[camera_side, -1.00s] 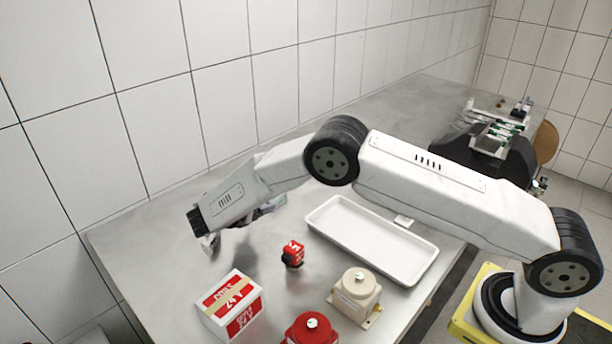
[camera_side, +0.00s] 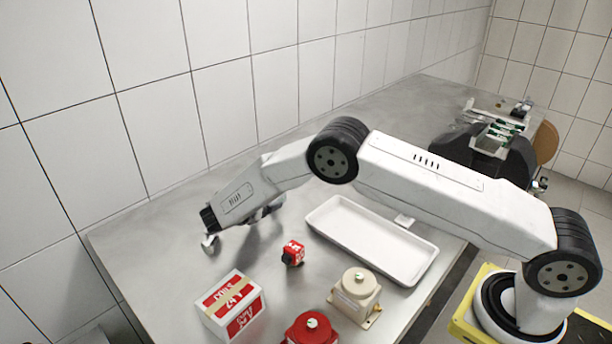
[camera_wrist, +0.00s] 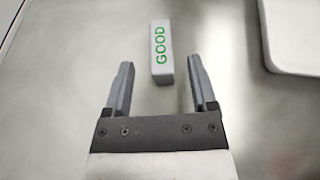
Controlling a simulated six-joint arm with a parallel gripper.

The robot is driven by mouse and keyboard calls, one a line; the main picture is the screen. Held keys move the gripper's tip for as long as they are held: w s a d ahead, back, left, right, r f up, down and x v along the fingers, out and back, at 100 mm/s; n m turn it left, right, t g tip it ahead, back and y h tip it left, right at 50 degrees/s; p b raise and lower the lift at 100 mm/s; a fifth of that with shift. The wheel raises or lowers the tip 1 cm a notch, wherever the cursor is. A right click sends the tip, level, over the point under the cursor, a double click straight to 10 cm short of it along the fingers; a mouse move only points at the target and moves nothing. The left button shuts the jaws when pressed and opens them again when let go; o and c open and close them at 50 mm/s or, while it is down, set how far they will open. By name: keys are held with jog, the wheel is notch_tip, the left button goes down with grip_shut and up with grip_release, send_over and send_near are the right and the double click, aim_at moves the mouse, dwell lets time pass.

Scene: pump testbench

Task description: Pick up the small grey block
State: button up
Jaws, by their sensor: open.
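The small grey block (camera_wrist: 161,52) lies on the metal table in the wrist view, with green letters reading GOOD on its top. My gripper (camera_wrist: 158,72) is open and empty, its two fingers pointing toward the block. In the side view my gripper (camera_side: 211,243) is low over the left part of the table.
A white tray (camera_side: 338,236) lies right of my gripper; its edge (camera_wrist: 266,45) shows in the wrist view. A tiled wall (camera_side: 150,130) runs behind.

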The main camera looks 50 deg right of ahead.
jog(key=shift+x, duration=2.1)
grip_shut()
